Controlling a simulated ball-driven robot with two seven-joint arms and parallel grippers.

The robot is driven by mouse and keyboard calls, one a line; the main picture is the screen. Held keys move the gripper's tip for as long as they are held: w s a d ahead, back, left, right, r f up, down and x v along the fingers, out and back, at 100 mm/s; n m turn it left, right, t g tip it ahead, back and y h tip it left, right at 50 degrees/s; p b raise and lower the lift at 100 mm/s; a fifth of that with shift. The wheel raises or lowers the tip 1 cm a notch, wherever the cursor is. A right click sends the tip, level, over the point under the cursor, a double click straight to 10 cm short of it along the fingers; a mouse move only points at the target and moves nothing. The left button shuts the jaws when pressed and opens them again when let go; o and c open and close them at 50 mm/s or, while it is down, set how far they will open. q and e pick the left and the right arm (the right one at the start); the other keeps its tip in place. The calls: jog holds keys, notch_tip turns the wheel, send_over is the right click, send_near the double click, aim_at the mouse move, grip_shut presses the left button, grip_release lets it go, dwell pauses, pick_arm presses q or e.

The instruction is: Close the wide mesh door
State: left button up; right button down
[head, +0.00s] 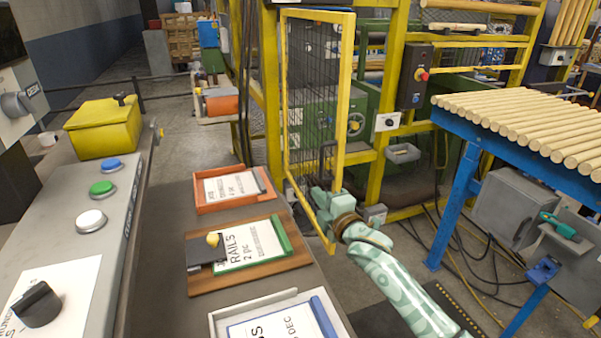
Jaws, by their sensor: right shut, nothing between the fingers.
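The wide mesh door (314,90) has a yellow frame and dark wire mesh. It stands open in the middle of the head view, swung out from the yellow machine frame. A black handle (325,163) is on its lower part, close to the near upright. My right gripper (322,203) is shut and empty. It is at the lower part of the door, just below the handle, and overlaps the near upright in the picture. I cannot tell whether it touches the door. My left gripper is not in view.
A bench with orange, brown and white document trays (235,188) runs along the left of the door. A control panel (90,219) with buttons is further left. A blue rack (462,195) of wooden rods stands at the right. Cables lie on the floor beside it.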

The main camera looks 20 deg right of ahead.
jog(key=w+b, duration=0.4)
jog(key=w, duration=0.6)
pick_arm(q)
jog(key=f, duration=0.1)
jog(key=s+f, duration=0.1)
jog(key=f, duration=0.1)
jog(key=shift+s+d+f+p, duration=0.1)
jog(key=shift+p, duration=0.3)
pick_arm(e)
jog(key=d, duration=0.1)
jog(key=s+d, duration=0.1)
jog(key=d, duration=0.1)
jog(key=shift+s+d, duration=0.25)
jog(key=shift+s, duration=0.1)
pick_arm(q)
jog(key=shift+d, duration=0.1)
pick_arm(e)
jog(key=shift+d, duration=0.15)
